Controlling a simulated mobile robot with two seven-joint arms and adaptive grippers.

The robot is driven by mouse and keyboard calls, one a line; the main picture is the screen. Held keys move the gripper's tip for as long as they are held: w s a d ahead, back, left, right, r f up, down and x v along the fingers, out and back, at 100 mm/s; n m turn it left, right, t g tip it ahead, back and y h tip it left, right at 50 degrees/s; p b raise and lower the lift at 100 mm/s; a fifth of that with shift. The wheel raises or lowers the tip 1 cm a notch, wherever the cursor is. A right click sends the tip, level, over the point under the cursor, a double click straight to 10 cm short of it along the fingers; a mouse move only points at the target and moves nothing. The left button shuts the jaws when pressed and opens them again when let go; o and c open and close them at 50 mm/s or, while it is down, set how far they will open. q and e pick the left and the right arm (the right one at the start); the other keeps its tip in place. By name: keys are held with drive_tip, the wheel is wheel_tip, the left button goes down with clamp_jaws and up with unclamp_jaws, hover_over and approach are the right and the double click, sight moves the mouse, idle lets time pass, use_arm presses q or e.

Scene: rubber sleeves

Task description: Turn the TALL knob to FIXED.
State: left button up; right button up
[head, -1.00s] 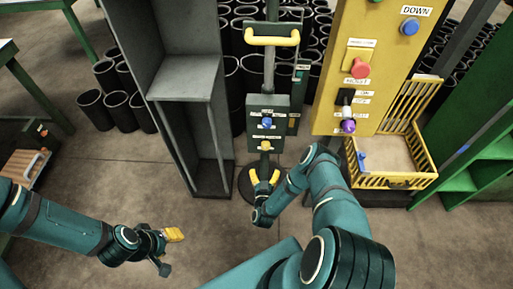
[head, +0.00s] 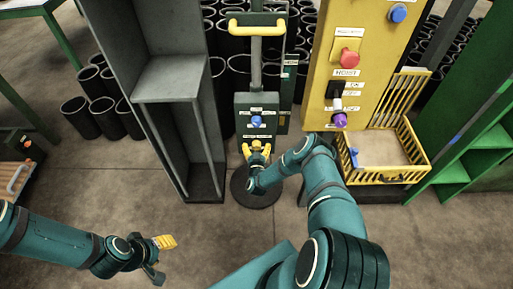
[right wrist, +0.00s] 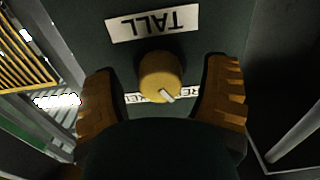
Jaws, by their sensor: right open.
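The TALL knob (right wrist: 161,76) is a round yellow knob on a dark green panel, under a white TALL label (right wrist: 152,24) that reads upside down in the right wrist view. Its white pointer mark slants to the lower right there. Labels beside the knob are partly hidden and I cannot read FIXED. My right gripper (right wrist: 160,84) is open, one yellow-padded finger on each side of the knob, with gaps visible. In the head view my right gripper (head: 257,150) is at the lower part of the panel (head: 270,102). My left gripper (head: 160,256) is low at left, away from the panel.
A blue knob (head: 256,121) sits above on the same panel. A yellow panel (head: 318,95) with a red button (head: 349,58) and a purple knob (head: 340,120) stands at right, beside a yellow basket (head: 384,178). A grey cabinet (head: 175,80) stands close at left.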

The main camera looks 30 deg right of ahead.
drive_tip(key=c, duration=1.2)
drive_tip(key=shift+c, duration=0.2)
drive_tip(key=shift+m, duration=0.5)
drive_tip(key=m, duration=0.4)
drive_tip(key=shift+m, duration=0.4)
drive_tip(key=m, duration=0.6)
drive_tip(key=shift+m, duration=0.3)
drive_tip(key=o, duration=1.2)
drive_tip(key=shift+o, duration=0.2)
